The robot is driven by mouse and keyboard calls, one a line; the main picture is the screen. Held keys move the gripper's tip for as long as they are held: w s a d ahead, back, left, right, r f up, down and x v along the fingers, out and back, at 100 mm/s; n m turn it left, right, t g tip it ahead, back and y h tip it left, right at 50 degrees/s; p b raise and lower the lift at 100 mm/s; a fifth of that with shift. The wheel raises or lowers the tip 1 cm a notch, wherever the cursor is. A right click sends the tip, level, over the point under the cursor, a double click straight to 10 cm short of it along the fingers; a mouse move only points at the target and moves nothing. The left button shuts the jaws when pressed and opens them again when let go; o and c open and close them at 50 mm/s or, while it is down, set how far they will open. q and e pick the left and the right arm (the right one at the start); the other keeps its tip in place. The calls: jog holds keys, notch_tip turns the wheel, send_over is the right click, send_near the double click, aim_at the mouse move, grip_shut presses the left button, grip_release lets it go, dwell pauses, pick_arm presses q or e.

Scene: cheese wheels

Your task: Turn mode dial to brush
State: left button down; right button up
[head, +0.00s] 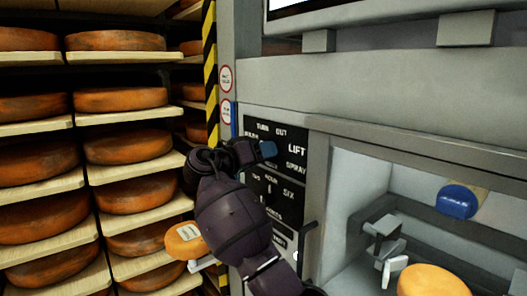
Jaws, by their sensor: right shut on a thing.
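A black control panel (290,181) with white lettering is on the grey machine front. Its upper group of words reads TURN, OUT, LIFT and SPRAY, with others partly covered. My right gripper (262,151) reaches up from the bottom, with its fingers at the middle of these words. It is shut on the mode dial there. The dial is almost fully hidden behind the fingers, so its pointer direction cannot be read. A blue tip shows at this spot, pointing towards LIFT. The word BRUSH is not clearly legible. My left gripper is not in view.
Shelves of orange cheese wheels (125,99) stand at left, beside a yellow-black striped post (208,60). A small labelled cheese wheel (184,241) is left of my right arm. At right, the open machine bay holds a blue-ended roller (458,202) and a cheese wheel (432,281).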

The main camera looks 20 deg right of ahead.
jog(key=shift+r, duration=0.1)
jog(key=o, duration=0.9)
jog(key=shift+a, duration=0.2)
jog(key=b+v, duration=0.2)
jog(key=v, duration=0.8)
jog(key=shift+a, duration=0.25)
jog(key=shift+s, duration=0.15)
